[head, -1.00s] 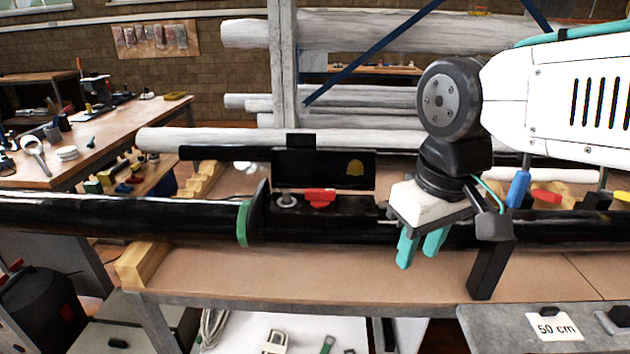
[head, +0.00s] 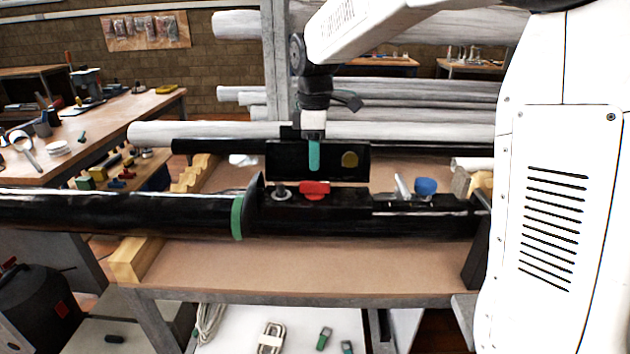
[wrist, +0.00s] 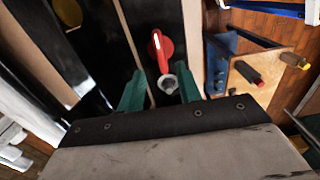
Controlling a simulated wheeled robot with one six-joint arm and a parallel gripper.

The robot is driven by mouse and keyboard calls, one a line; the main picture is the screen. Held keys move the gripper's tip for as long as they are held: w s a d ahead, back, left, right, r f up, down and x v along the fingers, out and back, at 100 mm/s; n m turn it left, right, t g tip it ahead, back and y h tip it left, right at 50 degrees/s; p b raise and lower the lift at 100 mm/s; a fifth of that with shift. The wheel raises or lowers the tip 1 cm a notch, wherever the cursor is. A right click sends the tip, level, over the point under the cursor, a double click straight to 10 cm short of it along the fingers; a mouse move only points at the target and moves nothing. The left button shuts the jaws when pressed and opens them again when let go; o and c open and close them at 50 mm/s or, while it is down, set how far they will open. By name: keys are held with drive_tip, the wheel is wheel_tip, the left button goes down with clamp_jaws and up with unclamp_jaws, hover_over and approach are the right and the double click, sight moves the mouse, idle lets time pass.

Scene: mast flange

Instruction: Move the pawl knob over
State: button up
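A red knob (head: 314,189), which may be the pawl knob, sits on top of the black mast (head: 345,222), right of its green-edged flange (head: 238,215). In the wrist view the red knob (wrist: 161,47) has a white stripe along it. A small grey round part (wrist: 168,83) lies beside it, nearer my fingers. My gripper (head: 314,155) hangs pointing down above the red knob, in front of an upright black plate (head: 281,162). In the wrist view my gripper (wrist: 160,88) is open, its teal fingers apart on either side of the grey part, with nothing held.
A blue knob (head: 425,187) and a pale lever (head: 403,187) stand further right on the mast. The upright black plate with a yellow disc (head: 350,160) is close behind my fingers. The bench top (head: 300,270) in front of the mast is clear.

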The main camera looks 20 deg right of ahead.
sight(315, 182)
wheel_tip(315, 182, down, 7)
drive_tip(key=shift+f, duration=0.1)
idle(0.3)
clamp_jaws()
